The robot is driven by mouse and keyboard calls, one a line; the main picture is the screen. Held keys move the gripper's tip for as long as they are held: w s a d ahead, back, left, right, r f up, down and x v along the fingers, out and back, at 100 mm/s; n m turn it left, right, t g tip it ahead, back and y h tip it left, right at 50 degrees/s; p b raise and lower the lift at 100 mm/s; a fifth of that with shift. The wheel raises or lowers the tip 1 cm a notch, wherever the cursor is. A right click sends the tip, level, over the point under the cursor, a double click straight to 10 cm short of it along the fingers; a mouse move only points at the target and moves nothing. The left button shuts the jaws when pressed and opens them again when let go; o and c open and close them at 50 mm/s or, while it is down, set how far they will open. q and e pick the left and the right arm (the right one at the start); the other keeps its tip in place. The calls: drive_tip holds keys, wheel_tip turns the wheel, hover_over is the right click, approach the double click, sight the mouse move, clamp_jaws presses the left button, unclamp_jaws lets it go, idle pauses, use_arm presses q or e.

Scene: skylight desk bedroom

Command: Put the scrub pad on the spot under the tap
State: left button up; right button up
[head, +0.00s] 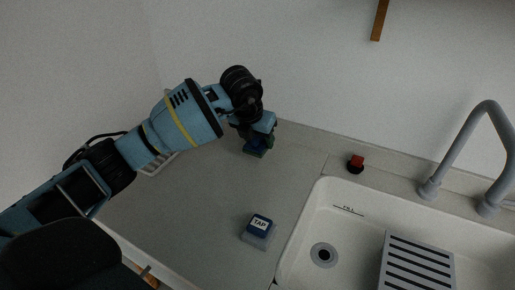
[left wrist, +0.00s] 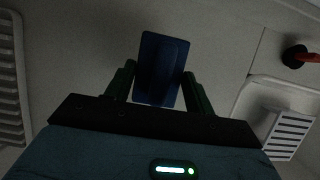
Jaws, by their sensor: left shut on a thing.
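My left gripper (head: 257,143) is over the back of the counter, left of the sink. It is shut on a dark blue rectangular piece, which I take to be the scrub pad (left wrist: 162,68); the left wrist view shows it between the two green fingers. In the head view the gripper mostly hides it, and I cannot tell whether it touches the counter. The grey tap (head: 462,140) arches at the right behind the sink (head: 312,218). A small block labelled "TAP" (head: 260,225) sits on the counter left of the sink. My right gripper is not in view.
A grey slotted rack (head: 416,262) stands in the sink, right of the drain (head: 323,255). A red-topped black knob (head: 355,163) is behind the sink's rim. A white rack (left wrist: 12,85) lies at the left. The counter between is mostly clear.

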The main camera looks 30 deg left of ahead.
use_arm(q)
drive_tip(key=shift+r, duration=2.8)
